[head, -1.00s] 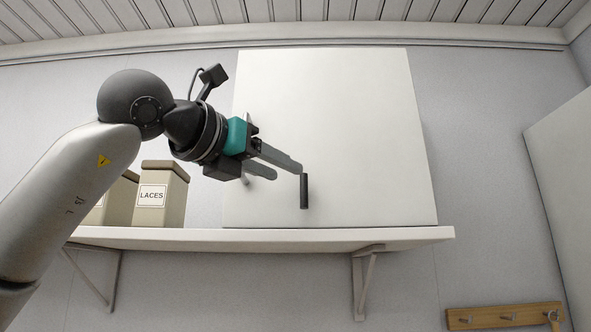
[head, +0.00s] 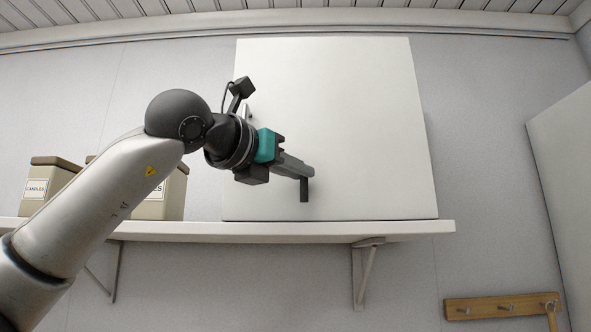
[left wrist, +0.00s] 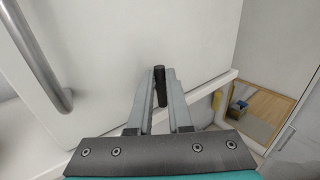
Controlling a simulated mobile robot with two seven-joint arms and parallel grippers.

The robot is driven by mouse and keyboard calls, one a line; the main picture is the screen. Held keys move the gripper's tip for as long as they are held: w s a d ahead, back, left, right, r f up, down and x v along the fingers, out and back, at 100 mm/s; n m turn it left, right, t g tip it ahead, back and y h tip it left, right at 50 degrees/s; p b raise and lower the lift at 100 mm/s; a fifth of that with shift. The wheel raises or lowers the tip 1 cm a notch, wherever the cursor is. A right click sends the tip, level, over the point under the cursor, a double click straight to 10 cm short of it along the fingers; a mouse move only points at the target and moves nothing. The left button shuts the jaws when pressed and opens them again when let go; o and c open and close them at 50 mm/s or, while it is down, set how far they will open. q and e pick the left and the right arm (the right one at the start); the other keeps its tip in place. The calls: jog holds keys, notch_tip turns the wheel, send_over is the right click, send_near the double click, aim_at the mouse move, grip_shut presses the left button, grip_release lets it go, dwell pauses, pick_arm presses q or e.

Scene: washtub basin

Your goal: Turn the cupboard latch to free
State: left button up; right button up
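The white cupboard (head: 365,110) stands on a shelf with its door shut. Its dark latch handle (head: 304,191) hangs straight down, low on the door left of the middle. My left gripper (head: 305,173) is at the latch, with its fingers close together on it. In the left wrist view the dark latch (left wrist: 160,86) shows between the two grey fingers, which close on its sides. The fingers hide the upper part of the latch in the head view. My right gripper is not in view.
The white shelf (head: 300,231) runs under the cupboard. Lidded boxes, one labelled CANDLES (head: 45,182), stand left of it, partly behind my arm. A grey bar handle (left wrist: 45,55) shows at left in the left wrist view. A wooden peg rail (head: 490,309) is low at right.

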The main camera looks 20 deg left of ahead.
pick_arm(q)
grip_shut()
